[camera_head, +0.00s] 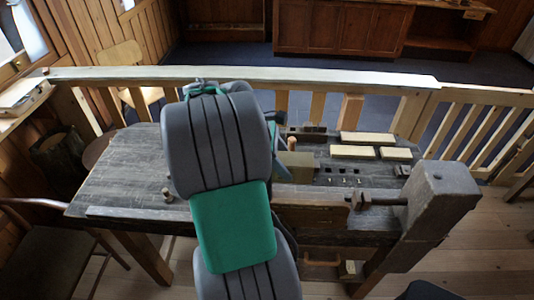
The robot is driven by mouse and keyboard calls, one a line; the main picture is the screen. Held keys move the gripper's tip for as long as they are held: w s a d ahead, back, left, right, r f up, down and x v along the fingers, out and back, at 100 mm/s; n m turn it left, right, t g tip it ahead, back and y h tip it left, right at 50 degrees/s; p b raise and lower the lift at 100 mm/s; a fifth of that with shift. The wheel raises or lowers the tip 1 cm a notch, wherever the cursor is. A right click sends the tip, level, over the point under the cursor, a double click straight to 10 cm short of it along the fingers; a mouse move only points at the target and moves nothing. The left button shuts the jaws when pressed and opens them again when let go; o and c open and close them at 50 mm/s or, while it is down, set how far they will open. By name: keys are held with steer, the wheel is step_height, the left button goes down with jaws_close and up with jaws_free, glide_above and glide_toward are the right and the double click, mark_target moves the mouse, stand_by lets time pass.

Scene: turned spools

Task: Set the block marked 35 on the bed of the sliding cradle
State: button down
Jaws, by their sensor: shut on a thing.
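My gripper is hidden behind my own grey and green arm links, which fill the middle of the head view. A brownish-olive block-like thing (298,166) shows just right of my arm, partly covered by it. I cannot tell whether it is held or rests on the bench. Three pale flat pieces, a long one at the back (367,138), one in front (352,152) and a short one at right (396,154), lie on the bench's right half. No number is readable. I cannot make out the sliding cradle for certain.
The dark wooden workbench (125,170) spans the view, its left half mostly clear. A small turned piece (168,195) stands near the left front. A bulky wooden vise (440,190) rises at the right end. A pale railing (330,77) runs behind.

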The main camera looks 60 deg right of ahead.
steer(key=shift+x, duration=0.8)
steer(key=shift+w+a+f, duration=0.15)
steer(key=shift+w+f, duration=0.1)
steer(key=shift+f, duration=0.6)
steer(key=shift+f+b, duration=4.95)
steer(key=shift+f, duration=0.85)
steer(key=shift+s+p, duration=0.1)
steer(key=shift+p, duration=0.55)
steer(key=shift+c, duration=1.5)
jaws_free()
steer(key=shift+o, duration=0.2)
